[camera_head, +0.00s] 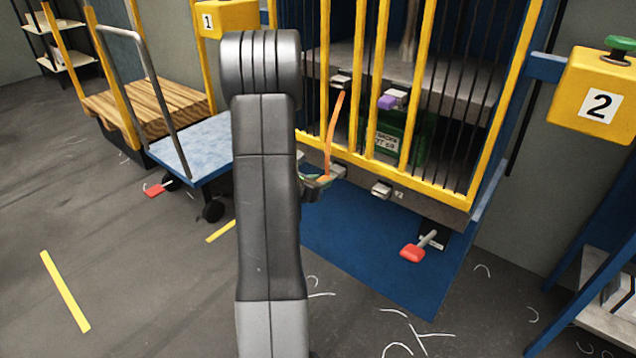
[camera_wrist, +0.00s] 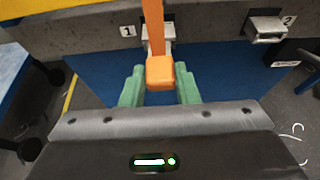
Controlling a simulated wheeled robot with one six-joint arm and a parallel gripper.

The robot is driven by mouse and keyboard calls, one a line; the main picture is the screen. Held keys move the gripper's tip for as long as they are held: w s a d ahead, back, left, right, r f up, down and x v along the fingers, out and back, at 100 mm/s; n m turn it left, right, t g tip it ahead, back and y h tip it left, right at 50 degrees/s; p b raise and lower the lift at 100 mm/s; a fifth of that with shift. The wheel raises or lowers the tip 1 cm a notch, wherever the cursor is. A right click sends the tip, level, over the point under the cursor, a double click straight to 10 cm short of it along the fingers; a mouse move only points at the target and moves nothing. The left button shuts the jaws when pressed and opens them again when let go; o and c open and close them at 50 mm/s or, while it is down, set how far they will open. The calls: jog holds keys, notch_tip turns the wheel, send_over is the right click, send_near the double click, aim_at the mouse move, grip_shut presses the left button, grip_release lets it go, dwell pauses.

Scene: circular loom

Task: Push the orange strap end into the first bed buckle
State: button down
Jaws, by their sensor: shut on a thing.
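The orange strap (camera_head: 333,132) hangs from the upper ledge behind the yellow bars and runs down to my gripper (camera_head: 319,184). In the wrist view its thick orange end (camera_wrist: 160,74) sits between the green fingertips of my gripper (camera_wrist: 161,88), which is shut on it. The first bed buckle (camera_wrist: 146,45), beside the label 1, is just beyond the strap end and partly hidden behind the strap. The strap end appears in front of this buckle, not in it. In the head view this buckle (camera_head: 339,171) is just right of my gripper.
The second bed buckle (camera_wrist: 266,29) is to the right on the same grey bed edge. Yellow bars (camera_head: 421,85) stand above. A red-handled lever (camera_head: 413,253) sticks out at lower right. A blue cart (camera_head: 192,143) stands left. A blue mat (camera_head: 385,245) covers the floor below.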

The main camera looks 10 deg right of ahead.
jog(key=shift+w+d, duration=0.15)
jog(key=shift+d, duration=0.05)
jog(key=shift+w+d, duration=0.5)
jog(key=shift+d, duration=0.1)
jog(key=c, duration=1)
grip_release()
jog(key=shift+c, duration=0.2)
jog(key=p+v, duration=0.3)
jog(key=v, duration=1.1)
jog(key=shift+d, duration=0.15)
